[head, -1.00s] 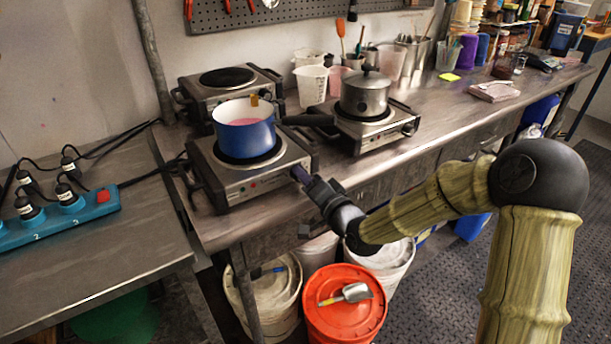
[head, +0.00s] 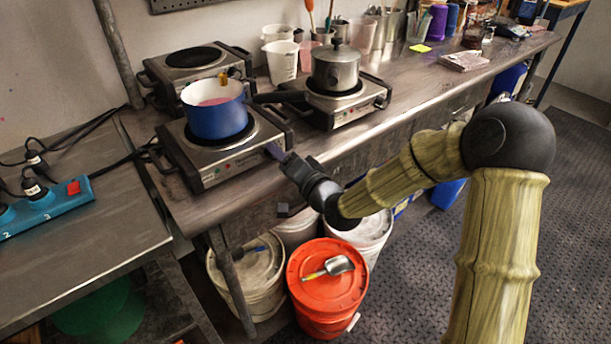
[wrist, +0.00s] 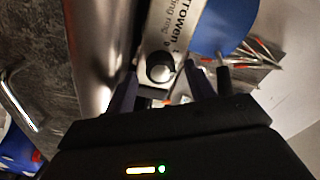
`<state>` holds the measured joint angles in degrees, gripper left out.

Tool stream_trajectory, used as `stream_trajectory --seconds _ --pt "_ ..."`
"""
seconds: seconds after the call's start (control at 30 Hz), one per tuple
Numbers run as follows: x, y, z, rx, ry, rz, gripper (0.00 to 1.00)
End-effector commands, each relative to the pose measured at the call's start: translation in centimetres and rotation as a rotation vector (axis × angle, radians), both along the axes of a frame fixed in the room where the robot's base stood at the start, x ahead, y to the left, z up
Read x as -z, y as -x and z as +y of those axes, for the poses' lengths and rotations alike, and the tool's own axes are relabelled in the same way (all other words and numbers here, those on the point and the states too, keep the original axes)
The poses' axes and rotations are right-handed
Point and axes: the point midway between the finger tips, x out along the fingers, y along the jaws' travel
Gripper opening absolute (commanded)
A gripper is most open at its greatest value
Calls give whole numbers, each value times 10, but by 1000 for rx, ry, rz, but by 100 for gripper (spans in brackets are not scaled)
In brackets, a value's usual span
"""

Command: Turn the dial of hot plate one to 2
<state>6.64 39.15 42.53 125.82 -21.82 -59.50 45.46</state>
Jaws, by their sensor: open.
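The front hot plate (head: 225,165) carries a blue pot (head: 217,118) with pink liquid. Which hot plate is number one cannot be read. My gripper (head: 274,151) is at the right end of its front panel, covering the dial in the head view. In the wrist view, a round dark dial (wrist: 160,67) with a pale highlight sits between the two open fingers of my gripper (wrist: 160,73). I cannot tell whether the fingers touch it, and its setting is not legible. The blue pot also shows in the wrist view (wrist: 222,25).
A second hot plate (head: 350,112) with a lidded steel pot (head: 335,70) stands to the right. Another hot plate (head: 185,70) stands empty behind. Below the bench are an orange-lidded bucket (head: 315,285) and white buckets. A blue power strip (head: 70,200) lies on the left table.

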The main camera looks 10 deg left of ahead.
Motion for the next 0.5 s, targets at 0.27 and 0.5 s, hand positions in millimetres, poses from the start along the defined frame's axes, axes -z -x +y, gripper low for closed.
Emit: stream_trajectory --seconds 0.27,0.5 --pt "0 28 -35 2 2 1 55" --pt "0 59 -71 3 4 2 55"
